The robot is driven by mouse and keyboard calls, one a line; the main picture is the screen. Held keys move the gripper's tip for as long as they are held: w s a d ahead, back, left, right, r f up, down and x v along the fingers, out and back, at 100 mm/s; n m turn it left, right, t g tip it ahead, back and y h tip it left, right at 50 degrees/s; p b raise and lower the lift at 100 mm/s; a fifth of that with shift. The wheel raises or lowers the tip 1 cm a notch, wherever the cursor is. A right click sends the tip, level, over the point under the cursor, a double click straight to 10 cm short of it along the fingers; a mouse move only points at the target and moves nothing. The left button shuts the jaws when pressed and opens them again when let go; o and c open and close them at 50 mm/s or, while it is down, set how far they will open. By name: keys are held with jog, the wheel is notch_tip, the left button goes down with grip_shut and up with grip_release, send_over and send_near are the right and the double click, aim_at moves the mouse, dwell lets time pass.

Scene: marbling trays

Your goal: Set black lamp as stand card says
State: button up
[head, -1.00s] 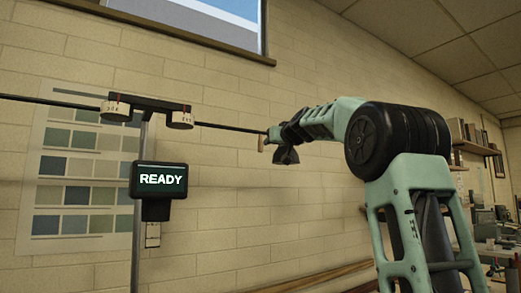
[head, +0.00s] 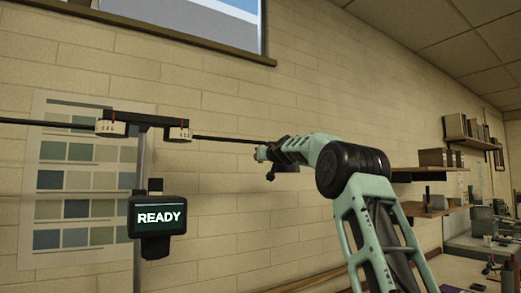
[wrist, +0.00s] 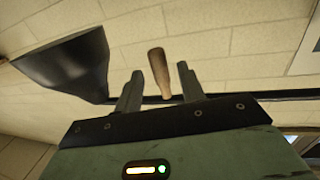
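The black lamp's flared shade (wrist: 68,62) fills the upper left of the wrist view. A wooden handle (wrist: 159,72) stands between my gripper's fingers (wrist: 160,82), with gaps on both sides, so my gripper is open around it and not closed on it. In the head view my gripper (head: 262,153) is at the right end of a thin black rod (head: 225,139); the lamp is hard to make out there against my arm. The stand's crossbar (head: 148,118) carries a left scale drum (head: 111,128) and a right one (head: 180,134). No readable card shows.
A display (head: 158,217) reading READY is in front of the stand's pole (head: 138,185). A colour chart (head: 45,260) hangs on the brick wall behind. Shelves (head: 430,170) and a cluttered bench (head: 470,245) are at the right.

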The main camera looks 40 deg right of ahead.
jog(key=shift+p+x, duration=1.15)
jog(key=shift+x, duration=0.65)
grip_shut()
